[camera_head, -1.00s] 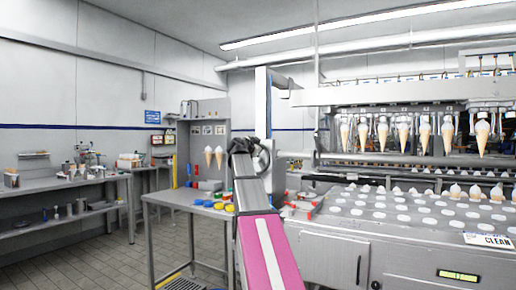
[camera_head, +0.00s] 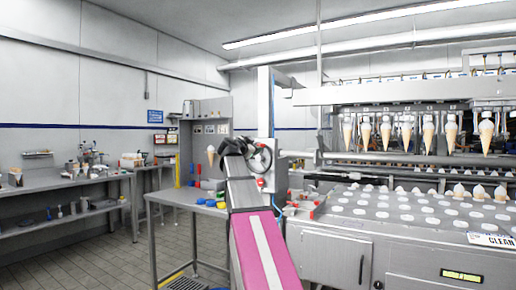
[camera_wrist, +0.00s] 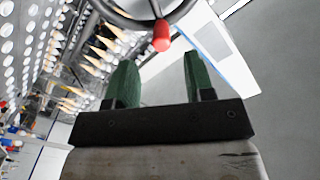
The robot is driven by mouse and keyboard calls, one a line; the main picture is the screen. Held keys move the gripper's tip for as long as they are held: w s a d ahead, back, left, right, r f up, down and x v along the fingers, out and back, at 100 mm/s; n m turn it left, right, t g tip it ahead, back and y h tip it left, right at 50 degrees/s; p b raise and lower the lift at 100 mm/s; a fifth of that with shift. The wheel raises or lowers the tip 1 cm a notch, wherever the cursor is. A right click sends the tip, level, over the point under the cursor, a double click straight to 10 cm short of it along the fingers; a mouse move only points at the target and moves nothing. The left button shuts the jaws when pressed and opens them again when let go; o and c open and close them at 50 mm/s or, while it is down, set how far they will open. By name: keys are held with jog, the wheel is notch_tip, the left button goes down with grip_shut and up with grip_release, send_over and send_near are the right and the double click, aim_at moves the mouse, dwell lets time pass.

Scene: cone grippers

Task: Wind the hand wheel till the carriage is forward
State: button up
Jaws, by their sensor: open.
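The hand wheel (camera_head: 262,157) is a dark ring on the left end of the cone machine, with a red knob (camera_head: 261,183) at its lower rim. In the wrist view the wheel rim (camera_wrist: 128,20) curves across the top, and its red knob (camera_wrist: 162,36) stands just beyond and between my fingertips. My gripper (camera_wrist: 157,62) is open and empty, with green fingers apart. In the head view my gripper (camera_head: 236,147) is just left of the wheel. The carriage (camera_head: 420,94) appears to be the overhead bar unit with a row of hanging cones.
White discs and several cones cover the machine bed (camera_head: 400,210) at right. A side table (camera_head: 180,197) with coloured lids stands left of my arm. A workbench (camera_head: 60,185) runs along the left wall.

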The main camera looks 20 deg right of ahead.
aim_at(264, 147)
jog(key=v, duration=0.3)
jog(key=shift+s+a, duration=0.2)
jog(key=w+d+n+g, duration=0.2)
jog(key=d+n, duration=0.1)
jog(key=n, duration=0.2)
jog(key=w+d+n+g, duration=0.1)
jog(key=w+d+n, duration=0.1)
jog(key=n, duration=0.3)
jog(key=w+d+n+g, duration=0.2)
jog(key=d+n, duration=0.2)
jog(key=n, duration=0.1)
jog(key=shift+w+d+f+g, duration=0.15)
jog(key=shift+w+d+g, duration=0.15)
jog(key=shift+w, duration=0.1)
dwell(0.4)
grip_shut()
